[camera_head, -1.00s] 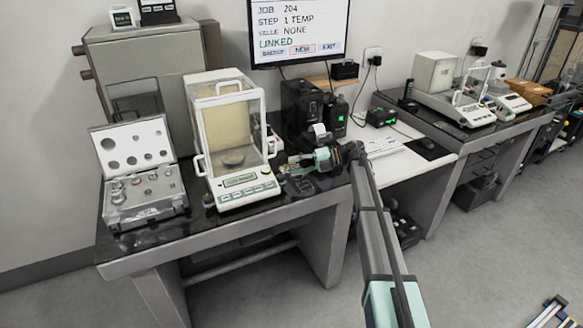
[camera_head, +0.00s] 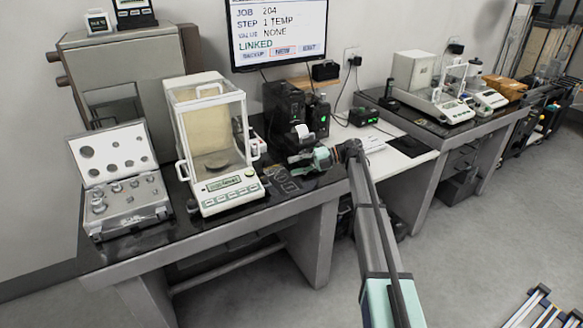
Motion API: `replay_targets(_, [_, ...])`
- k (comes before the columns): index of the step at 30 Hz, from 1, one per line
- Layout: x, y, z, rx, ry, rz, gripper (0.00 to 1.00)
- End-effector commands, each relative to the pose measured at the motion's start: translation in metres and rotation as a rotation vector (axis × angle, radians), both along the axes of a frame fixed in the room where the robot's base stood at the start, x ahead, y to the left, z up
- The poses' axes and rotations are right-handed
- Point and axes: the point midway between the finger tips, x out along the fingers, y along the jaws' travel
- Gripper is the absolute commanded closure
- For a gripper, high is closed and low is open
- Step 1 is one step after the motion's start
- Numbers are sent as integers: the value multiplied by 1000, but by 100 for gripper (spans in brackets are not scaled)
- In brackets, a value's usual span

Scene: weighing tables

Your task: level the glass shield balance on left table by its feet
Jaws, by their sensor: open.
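The glass shield balance (camera_head: 216,152) stands on the left table (camera_head: 160,262), with clear panes, a round pan inside and a green display on its front base. My arm reaches from the lower right to the table's right part. My gripper (camera_head: 298,163) is right of the balance, apart from it, near the small printer. It is small in the picture and open, with nothing visible in it.
An open weight case (camera_head: 128,212) stands left of the balance. Dark flat items lie on the tabletop between balance and gripper. A black printer (camera_head: 284,112) and a monitor (camera_head: 280,28) are behind. Other balances (camera_head: 440,98) stand on the right table.

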Motion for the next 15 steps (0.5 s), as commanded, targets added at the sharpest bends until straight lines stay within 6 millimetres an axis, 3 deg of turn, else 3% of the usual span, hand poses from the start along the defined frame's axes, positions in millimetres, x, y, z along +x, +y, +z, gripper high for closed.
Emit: replay_targets(15, [8, -32, 0, 0, 0, 0, 54])
